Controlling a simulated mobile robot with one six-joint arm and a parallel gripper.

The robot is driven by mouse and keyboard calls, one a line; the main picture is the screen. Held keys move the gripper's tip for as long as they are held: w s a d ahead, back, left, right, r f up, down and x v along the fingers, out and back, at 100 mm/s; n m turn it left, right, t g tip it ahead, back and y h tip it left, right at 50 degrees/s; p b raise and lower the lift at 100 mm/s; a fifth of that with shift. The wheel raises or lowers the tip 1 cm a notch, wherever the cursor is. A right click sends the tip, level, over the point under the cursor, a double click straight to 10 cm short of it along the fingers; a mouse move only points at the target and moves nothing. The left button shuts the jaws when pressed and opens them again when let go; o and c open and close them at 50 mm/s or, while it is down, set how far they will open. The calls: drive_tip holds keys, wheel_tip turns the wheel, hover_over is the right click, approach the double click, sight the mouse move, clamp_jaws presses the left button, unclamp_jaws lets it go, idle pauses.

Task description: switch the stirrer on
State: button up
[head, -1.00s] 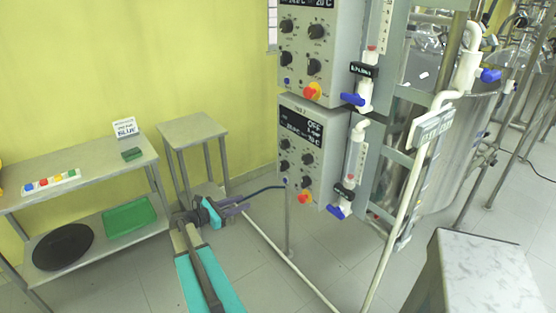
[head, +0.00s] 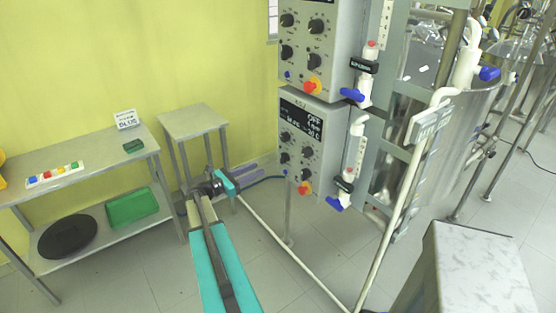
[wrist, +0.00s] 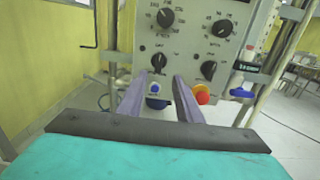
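Two grey control boxes hang one above the other on the reactor frame. The lower box (head: 321,142) has a dark display (head: 303,118) reading OFF, several black knobs, a small blue button and a red-and-yellow button (head: 304,188). My gripper (head: 261,170) is open and empty, left of the lower box and apart from it. In the wrist view, the open purple-grey fingers (wrist: 160,79) point at a box face. A black knob (wrist: 159,62) and a blue button (wrist: 154,90) show between them; the red button (wrist: 201,94) is right of the right finger. The stirrer itself is not identifiable.
The upper box (head: 333,70) has similar knobs and a red button. White pipes with blue-handled valves (head: 352,95) stand close right of the boxes. A slanting white pipe (head: 405,205) crosses in front. A small table (head: 193,118) and a shelf table (head: 90,155) stand left.

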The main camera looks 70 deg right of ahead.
sight(281, 158)
drive_tip(key=p+x, duration=0.4)
drive_tip(key=x, duration=0.8)
drive_tip(key=shift+d+r, duration=0.1)
drive_tip(key=shift+d, duration=0.05)
clamp_jaws()
